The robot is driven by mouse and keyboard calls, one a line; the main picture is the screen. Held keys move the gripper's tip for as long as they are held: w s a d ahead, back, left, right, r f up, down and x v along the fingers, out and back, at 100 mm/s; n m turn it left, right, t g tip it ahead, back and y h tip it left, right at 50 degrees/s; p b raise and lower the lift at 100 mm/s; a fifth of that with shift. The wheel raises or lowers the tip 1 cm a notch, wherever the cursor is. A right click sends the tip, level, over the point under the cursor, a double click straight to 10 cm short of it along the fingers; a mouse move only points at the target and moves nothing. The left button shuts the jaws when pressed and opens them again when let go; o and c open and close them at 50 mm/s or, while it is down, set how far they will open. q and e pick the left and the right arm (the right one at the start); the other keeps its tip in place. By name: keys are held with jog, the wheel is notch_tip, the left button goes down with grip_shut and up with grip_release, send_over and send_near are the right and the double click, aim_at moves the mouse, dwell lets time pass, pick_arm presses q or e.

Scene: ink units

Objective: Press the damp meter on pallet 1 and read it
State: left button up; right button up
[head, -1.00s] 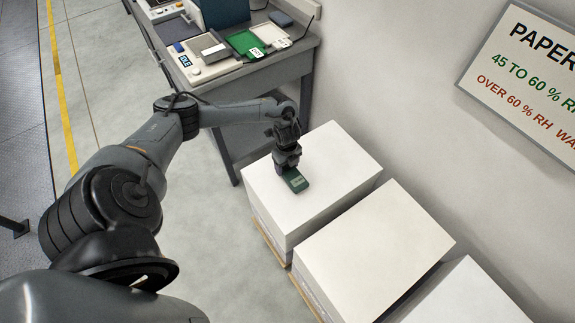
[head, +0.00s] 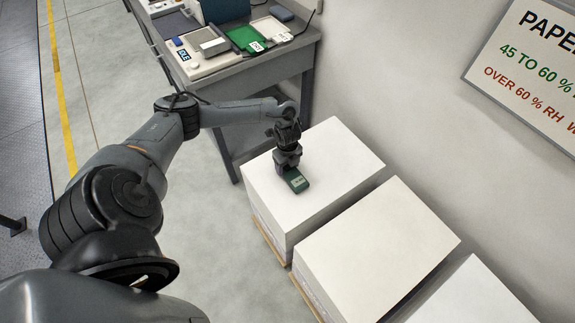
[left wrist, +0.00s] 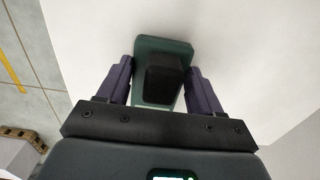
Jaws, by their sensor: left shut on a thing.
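The damp meter (head: 296,182) is a small dark green box with a pale display, too small to read. It is at the top of the nearest-to-bench pallet stack (head: 335,150), a white-topped block of paper. In the left wrist view the meter (left wrist: 181,48) shows its green body with a black block in the middle. My left gripper (head: 288,168) points down over the stack and is shut on the meter, one purple-grey finger at each side. Whether the meter touches the paper is hard to tell. My right gripper is out of view.
Two more white stacks, the middle one (head: 375,245) and another (head: 472,296), stand in a row to the lower right. A grey bench (head: 235,68) with trays and cards is behind. A wall sign (head: 540,75) gives humidity limits. Open floor lies left.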

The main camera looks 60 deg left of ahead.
pick_arm(q)
jog(key=shift+f+b, duration=0.3)
jog(key=shift+f, duration=0.2)
dwell(0.5)
dwell(0.8)
jog(key=shift+f, duration=0.1)
dwell(0.7)
jog(key=shift+p, duration=0.35)
notch_tip(320, 180, up, 4)
jog(key=p, duration=0.4)
jog(key=shift+r, duration=0.25)
notch_tip(320, 180, up, 3)
jog(key=p, duration=0.3)
jog(key=shift+f, duration=0.1)
dwell(0.7)
